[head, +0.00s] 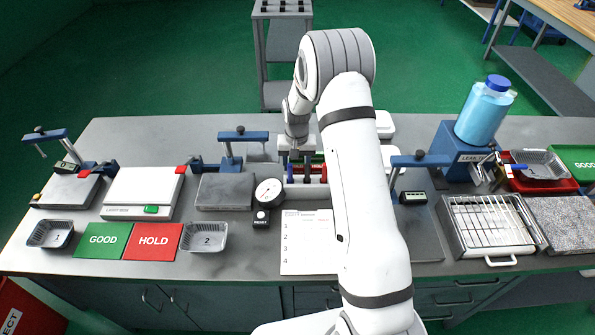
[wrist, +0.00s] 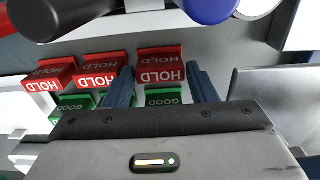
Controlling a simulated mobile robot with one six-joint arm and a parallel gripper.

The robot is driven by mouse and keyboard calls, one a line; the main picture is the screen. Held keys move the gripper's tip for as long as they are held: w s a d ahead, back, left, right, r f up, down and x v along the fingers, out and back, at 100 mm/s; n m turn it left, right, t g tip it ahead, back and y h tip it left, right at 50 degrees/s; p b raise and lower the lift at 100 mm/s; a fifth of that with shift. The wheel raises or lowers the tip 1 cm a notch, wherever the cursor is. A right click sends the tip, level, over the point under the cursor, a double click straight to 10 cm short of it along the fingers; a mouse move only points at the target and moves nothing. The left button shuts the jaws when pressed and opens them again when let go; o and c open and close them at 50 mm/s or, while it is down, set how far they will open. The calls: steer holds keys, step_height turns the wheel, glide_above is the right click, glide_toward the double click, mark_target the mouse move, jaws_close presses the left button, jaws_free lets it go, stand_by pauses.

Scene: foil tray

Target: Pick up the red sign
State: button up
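Red signs lettered HOLD stand in a row in the wrist view: one at the left (wrist: 48,78), one in the middle (wrist: 98,72) and one at the right (wrist: 160,68). My gripper (wrist: 163,84) is open, its two dark blue fingers spread apart. The right red sign shows between the fingers, with gaps to both; I cannot tell its depth against the fingertips. Green GOOD signs (wrist: 164,97) show below the red ones, partly hidden by my gripper body. In the head view my gripper (head: 297,153) points down over a small rack (head: 307,192), where arm and gripper hide much.
A dial gauge (head: 268,193) stands just left of the rack. Flat green GOOD (head: 103,240) and red HOLD (head: 153,241) mats lie at the left front, between foil trays (head: 205,237). A dark cylinder (wrist: 62,15) and a blue round end (wrist: 208,8) show close by in the wrist view.

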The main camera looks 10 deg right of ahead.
mark_target(297, 166)
steer(key=c, duration=0.6)
steer(key=shift+r, duration=0.15)
step_height(297, 166, up, 10)
steer(key=shift+f+b, duration=0.1)
steer(key=shift+b, duration=1.15)
